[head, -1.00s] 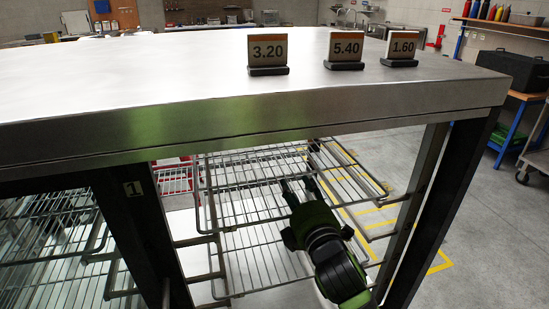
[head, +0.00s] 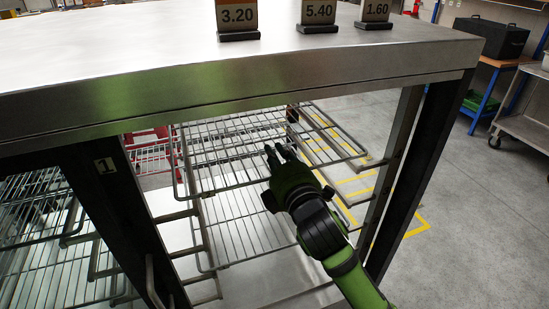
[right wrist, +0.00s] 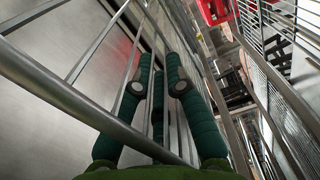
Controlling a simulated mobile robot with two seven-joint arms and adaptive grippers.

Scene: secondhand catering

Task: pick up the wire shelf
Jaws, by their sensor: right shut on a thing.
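The wire shelf (head: 215,155) is a silver wire grid in the open bay under the steel tabletop, above a second wire grid. My right gripper (head: 280,153) reaches in from the lower right, with its fingers at the upper shelf's front edge. It is shut on that shelf. In the right wrist view, the green fingers (right wrist: 159,88) lie across the shelf's wires, and a thick front bar (right wrist: 75,103) crosses near the camera. The fingers hide the exact contact. My left gripper is out of view.
The steel tabletop (head: 130,75) overhangs the bay and carries price signs (head: 318,14). Dark posts stand left (head: 125,215) and right (head: 425,180), with side rails inside. A lower wire shelf (head: 240,235) lies below. Floor at right is open.

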